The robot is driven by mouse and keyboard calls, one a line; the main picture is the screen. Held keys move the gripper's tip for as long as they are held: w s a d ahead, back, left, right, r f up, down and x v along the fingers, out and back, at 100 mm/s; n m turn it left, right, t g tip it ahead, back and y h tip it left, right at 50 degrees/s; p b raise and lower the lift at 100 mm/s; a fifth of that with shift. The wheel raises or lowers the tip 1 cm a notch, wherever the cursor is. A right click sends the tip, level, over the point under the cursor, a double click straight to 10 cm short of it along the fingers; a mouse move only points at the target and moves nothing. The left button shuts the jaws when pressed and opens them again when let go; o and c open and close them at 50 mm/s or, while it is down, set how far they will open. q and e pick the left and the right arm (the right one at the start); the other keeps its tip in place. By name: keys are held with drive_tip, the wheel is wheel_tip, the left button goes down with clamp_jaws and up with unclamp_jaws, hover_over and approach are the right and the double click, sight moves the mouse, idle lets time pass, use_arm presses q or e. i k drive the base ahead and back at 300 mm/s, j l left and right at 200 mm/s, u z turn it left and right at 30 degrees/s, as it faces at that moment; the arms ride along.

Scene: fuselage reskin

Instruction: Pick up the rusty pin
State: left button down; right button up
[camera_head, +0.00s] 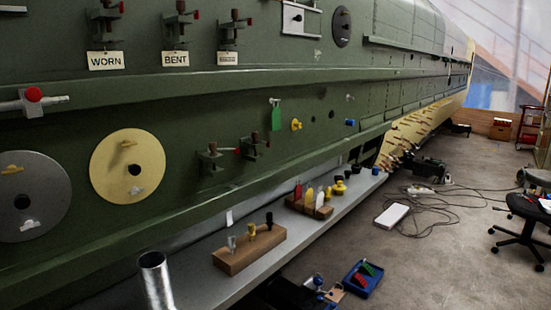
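A wooden block (250,251) stands on the grey ledge along the green fuselage side. Three small pins stand upright in it: a silver one (232,244), a yellowish one (252,231) and a black one (269,221). I cannot tell which pin, if any, is rusty; they are too small for that. Neither of my grippers shows in the head view.
The fuselage wall carries labelled clamps, with WORN (106,61) and BENT (175,59) signs. A second wooden block (309,208) stands farther along the ledge. A silver cylinder (155,280) rises nearby. A blue tray (363,278) and cables lie on the floor.

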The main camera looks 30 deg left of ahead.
sight(212, 146)
drive_tip(key=u, duration=0.4)
drive_tip(key=i+l+u, duration=0.2)
drive_tip(key=u, duration=0.15)
drive_tip(key=i+l+u, duration=0.15)
drive_tip(key=l+u, duration=0.25)
drive_tip(key=i+l+u, duration=0.1)
drive_tip(key=l, duration=0.4)
drive_tip(key=i+l, duration=0.2)
drive_tip(key=l, duration=0.3)
drive_tip(key=i+l+u, duration=0.15)
drive_tip(key=l, duration=0.9)
drive_tip(key=i+u, duration=0.05)
drive_tip(key=i, duration=0.05)
